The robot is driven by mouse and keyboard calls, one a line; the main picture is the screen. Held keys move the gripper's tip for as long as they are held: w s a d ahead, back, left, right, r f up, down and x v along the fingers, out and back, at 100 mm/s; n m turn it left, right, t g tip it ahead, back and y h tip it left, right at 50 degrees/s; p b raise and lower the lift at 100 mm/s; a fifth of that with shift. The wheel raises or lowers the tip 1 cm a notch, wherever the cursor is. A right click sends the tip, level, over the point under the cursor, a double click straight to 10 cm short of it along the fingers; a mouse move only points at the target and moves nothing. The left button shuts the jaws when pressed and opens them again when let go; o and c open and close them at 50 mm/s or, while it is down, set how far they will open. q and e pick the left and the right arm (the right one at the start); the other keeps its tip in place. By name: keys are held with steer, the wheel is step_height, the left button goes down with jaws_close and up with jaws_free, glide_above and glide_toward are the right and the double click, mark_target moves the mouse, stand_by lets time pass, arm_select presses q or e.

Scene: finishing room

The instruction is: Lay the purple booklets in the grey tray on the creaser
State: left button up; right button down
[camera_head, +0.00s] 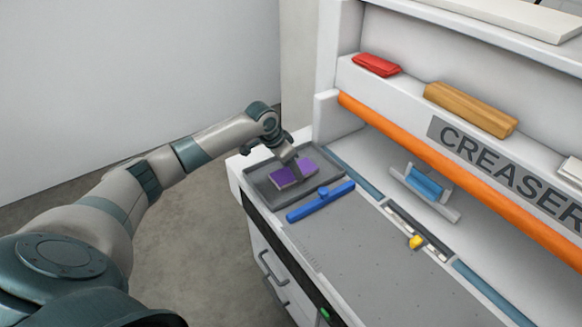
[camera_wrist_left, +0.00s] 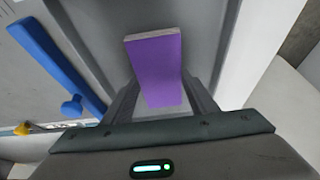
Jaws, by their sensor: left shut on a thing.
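A purple booklet (camera_head: 284,177) with a pale page edge is in the grey tray (camera_head: 262,187) at the left end of the creaser. My left gripper (camera_head: 296,171) reaches down into the tray and is shut on this booklet. In the left wrist view the booklet (camera_wrist_left: 157,70) lies between the two fingers, with the tray's grey floor and wall behind it. I cannot tell whether it touches the tray floor. I see no other purple booklet. My right gripper is not in view.
A blue bar with a knob (camera_head: 320,201) lies just right of the tray. A blue piece in a grey holder (camera_head: 425,184) and a yellow knob (camera_head: 416,242) are farther right. An orange bar (camera_head: 430,140) spans the creaser; red (camera_head: 377,65) and tan (camera_head: 470,108) stacks sit above.

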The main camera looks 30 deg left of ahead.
arm_select(q)
steer(key=shift+f, duration=0.1)
steer(key=o, duration=1.2)
steer(key=shift+s+a+r, duration=0.1)
steer(key=shift+a+r, duration=0.05)
steer(key=shift+r, duration=0.3)
steer(key=b+v, duration=0.3)
steer(key=v, duration=0.8)
steer(key=shift+r, duration=0.2)
steer(key=shift+s+f, duration=0.1)
